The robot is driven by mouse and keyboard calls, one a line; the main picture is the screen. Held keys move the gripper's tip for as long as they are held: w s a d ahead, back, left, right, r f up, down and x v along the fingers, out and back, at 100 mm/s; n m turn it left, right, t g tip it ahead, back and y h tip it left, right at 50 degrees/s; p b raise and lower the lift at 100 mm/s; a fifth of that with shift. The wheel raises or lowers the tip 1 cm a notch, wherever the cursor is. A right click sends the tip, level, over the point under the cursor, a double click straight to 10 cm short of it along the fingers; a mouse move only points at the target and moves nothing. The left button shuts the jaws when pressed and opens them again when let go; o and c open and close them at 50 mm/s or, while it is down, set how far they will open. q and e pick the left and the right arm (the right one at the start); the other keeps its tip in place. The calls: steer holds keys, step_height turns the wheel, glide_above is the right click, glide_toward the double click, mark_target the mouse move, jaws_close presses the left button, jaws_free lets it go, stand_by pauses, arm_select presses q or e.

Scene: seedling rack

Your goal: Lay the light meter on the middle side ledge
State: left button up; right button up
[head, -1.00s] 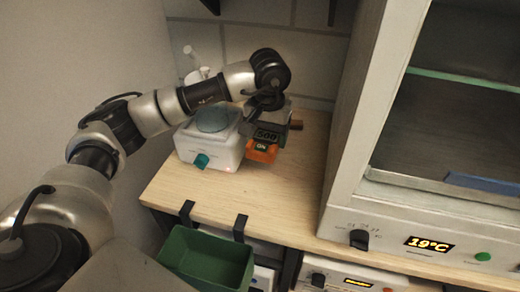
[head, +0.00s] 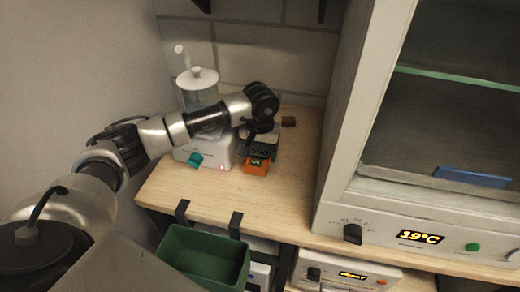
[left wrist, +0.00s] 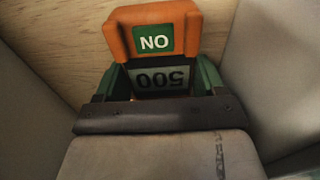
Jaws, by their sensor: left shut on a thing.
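I cannot tell whether the meter touches the ledge. The arm hides part of the ledge's back. My right gripper is not in view.
A white device (head: 225,150) with a teal knob stands just left of the meter. A green bin (head: 205,262) hangs at the front edge. A tall cabinet (head: 340,150) bounds the right. The ledge's front and right are clear.

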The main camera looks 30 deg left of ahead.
arm_select(q)
steer(key=shift+f, duration=0.1)
steer(key=o, duration=1)
steer(key=shift+o, duration=0.2)
